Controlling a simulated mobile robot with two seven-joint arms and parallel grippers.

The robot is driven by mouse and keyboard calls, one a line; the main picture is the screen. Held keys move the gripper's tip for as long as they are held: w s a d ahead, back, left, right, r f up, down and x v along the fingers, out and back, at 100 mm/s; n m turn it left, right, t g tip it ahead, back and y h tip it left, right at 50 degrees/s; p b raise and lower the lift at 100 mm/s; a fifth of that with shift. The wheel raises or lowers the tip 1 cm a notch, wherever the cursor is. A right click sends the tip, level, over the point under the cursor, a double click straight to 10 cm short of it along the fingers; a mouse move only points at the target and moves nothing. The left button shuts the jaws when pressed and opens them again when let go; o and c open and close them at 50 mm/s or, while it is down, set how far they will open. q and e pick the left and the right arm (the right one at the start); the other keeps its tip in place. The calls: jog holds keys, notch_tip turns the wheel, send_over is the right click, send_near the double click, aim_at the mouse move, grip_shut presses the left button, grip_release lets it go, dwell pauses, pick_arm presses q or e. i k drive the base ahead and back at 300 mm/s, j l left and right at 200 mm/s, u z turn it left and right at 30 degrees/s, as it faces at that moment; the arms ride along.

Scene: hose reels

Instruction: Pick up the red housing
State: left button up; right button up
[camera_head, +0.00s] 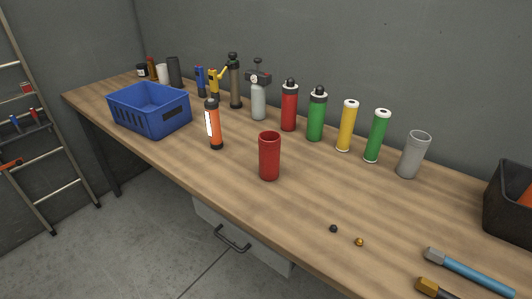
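The red housing (269,158) is an open-topped red cylinder. It stands upright near the front edge of the wooden workbench (310,208), in the middle of the head view. Nothing touches it. Neither of my grippers shows in this view. A red bottle with a black cap (289,106) stands farther back and is a separate thing.
An orange-black cylinder (214,126) stands left of the housing, near a blue basket (147,112). Behind stand green (316,116), yellow (347,127) and grey (412,156) cylinders.

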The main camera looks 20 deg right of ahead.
aim_at(269, 157)
jog(key=i+z, duration=0.15)
jog(key=z, duration=0.25)
jog(key=i+j+z, duration=0.15)
jog(key=z, duration=0.25)
jog(key=i+j+z, duration=0.15)
jog(key=z, duration=0.25)
